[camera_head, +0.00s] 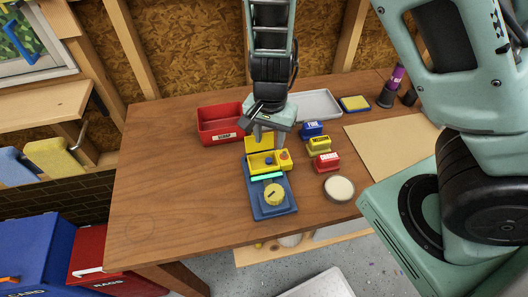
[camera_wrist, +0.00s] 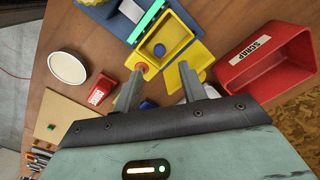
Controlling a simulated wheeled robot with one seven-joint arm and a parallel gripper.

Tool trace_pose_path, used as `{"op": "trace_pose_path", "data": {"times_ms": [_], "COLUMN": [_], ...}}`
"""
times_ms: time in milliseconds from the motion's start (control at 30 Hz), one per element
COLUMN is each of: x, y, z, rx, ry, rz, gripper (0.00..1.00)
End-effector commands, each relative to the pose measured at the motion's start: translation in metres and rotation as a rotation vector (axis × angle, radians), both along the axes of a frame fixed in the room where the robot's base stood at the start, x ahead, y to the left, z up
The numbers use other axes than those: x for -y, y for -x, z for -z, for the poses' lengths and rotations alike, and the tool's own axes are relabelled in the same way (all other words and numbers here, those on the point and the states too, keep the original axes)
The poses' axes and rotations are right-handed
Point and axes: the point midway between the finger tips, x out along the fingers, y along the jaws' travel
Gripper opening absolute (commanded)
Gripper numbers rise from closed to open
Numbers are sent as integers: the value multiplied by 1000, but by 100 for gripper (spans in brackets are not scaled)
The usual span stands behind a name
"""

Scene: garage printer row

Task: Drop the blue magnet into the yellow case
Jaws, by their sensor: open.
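The yellow case (camera_head: 255,168) stands on the table with its lid (camera_head: 258,144) raised at the back. A small blue piece, seemingly the blue magnet (camera_head: 268,161), lies inside the case. In the wrist view the blue magnet (camera_wrist: 159,50) shows within the walls of the yellow case (camera_wrist: 177,34). A red round knob (camera_wrist: 143,68) is at the case's corner. My gripper (camera_head: 262,138) is above the back of the case by the lid. In the wrist view my gripper (camera_wrist: 160,80) is open, with nothing held between the fingers.
A blue device (camera_head: 284,204) with a yellow dial stands in front of the case. A red scrap bin (camera_head: 220,138) is at its left. Blue (camera_head: 312,129), yellow (camera_head: 319,146) and red (camera_head: 327,161) labelled blocks stand right. A grey tray (camera_head: 318,103) is behind. The left table is clear.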

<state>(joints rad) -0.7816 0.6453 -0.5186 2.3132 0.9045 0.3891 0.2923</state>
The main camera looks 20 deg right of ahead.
Motion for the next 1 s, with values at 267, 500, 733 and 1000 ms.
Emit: {"op": "trace_pose_path", "data": {"times_ms": [267, 500, 733, 1000], "x": [-1, -1, 0, 0], "y": [0, 0, 1, 1], "z": [-70, -110, -123, -124], "rx": [2, -1, -3, -3], "ry": [-2, -2, 0, 1], "rz": [-3, -3, 0, 0], "gripper": [42, 42, 42, 42]}}
